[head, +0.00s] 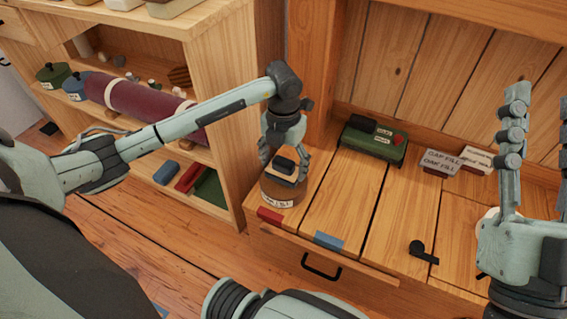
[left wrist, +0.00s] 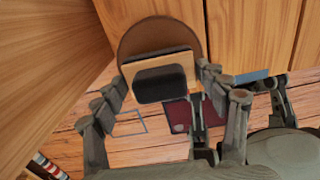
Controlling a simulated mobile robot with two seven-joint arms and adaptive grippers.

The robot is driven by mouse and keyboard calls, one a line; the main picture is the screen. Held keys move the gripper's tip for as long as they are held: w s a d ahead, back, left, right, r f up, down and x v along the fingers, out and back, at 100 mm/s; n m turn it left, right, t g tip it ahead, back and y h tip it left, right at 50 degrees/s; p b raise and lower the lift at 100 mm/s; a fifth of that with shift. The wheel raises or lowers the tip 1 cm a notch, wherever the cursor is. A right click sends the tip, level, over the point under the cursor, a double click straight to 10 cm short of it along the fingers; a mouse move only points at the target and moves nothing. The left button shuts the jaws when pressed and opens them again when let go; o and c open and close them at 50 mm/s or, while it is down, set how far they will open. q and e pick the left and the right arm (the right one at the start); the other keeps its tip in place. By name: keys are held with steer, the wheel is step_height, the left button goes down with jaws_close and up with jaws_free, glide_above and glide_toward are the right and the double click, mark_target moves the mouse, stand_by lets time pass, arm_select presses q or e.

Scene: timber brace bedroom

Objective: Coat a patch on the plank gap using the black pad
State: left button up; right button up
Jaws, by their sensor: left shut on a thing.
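The black pad (head: 285,166) has a pale wooden backing and sits between the fingers of my left gripper (head: 284,160), which is shut on it. The pad is over the top of a round brown tin (head: 283,192) with a white label, at the left front corner of the plank top; whether it touches the tin is unclear. In the left wrist view the pad (left wrist: 160,80) shows between the fingers, with the tin (left wrist: 150,35) behind it. A dark plank gap (head: 375,205) runs along the plank top (head: 400,225). My right gripper (head: 538,125) is open and empty at the right, fingers upward.
A green box (head: 372,143) stands at the back of the planks, beside labelled blocks (head: 440,162). Red (head: 269,215) and blue (head: 328,240) pieces lie at the front edge, and a small black item (head: 423,252) lies right of them. A shelf (head: 225,120) stands left. The middle planks are mostly clear.

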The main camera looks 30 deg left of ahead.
mark_target(284, 161)
arm_select(q)
steer(key=shift+f+b, duration=0.3)
steer(key=shift+f, duration=0.25)
stand_by(1.8)
steer(key=shift+r+p, duration=2.8)
steer(key=shift+r, duration=0.8)
steer(key=shift+f, duration=0.1)
